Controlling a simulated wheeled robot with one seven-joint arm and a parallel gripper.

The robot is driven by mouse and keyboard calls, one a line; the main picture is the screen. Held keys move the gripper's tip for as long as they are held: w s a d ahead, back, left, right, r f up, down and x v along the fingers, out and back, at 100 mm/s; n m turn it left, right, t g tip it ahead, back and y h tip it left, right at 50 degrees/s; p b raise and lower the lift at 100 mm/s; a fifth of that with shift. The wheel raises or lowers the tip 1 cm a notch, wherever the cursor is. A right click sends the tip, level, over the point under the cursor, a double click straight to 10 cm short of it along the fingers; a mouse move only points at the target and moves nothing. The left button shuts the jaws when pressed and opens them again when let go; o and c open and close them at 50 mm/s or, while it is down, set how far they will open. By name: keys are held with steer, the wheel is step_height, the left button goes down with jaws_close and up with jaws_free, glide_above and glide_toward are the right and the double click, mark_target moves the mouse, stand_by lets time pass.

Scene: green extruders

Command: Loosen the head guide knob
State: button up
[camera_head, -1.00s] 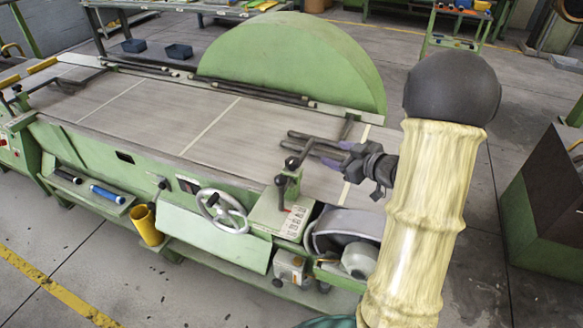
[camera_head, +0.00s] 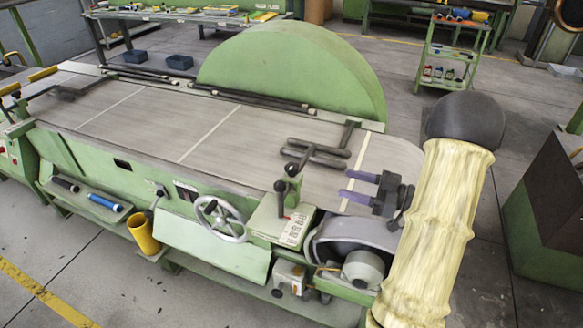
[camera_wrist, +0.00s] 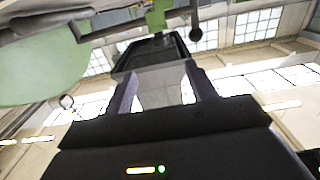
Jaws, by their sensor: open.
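A green post (camera_head: 291,190) stands near the right end of the long green machine. It carries black levers with round knobs, one on the post's left side (camera_head: 280,186) and one near its top (camera_head: 292,168). I cannot tell for sure which is the head guide knob. My gripper (camera_head: 345,184) is open and empty, right of the post, its purple fingers pointing left toward it and apart from it. In the wrist view, my gripper (camera_wrist: 160,75) has its fingers spread, with a green bracket (camera_wrist: 157,16) and a round black knob (camera_wrist: 195,34) beyond the tips.
Dark bars (camera_head: 316,153) lie over the grey bed (camera_head: 150,120) just beyond the fingers. A handwheel (camera_head: 221,219) and yellow cup (camera_head: 144,230) are on the machine's front. A large green rounded cover (camera_head: 290,75) rises behind.

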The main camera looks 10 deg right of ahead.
mark_target(291, 165)
steer(key=p+x, duration=0.2)
steer(key=x, duration=1.4)
steer(key=shift+w+a, duration=0.1)
steer(key=shift+a, duration=0.1)
steer(key=shift+c, duration=0.5)
steer(key=c, duration=0.9)
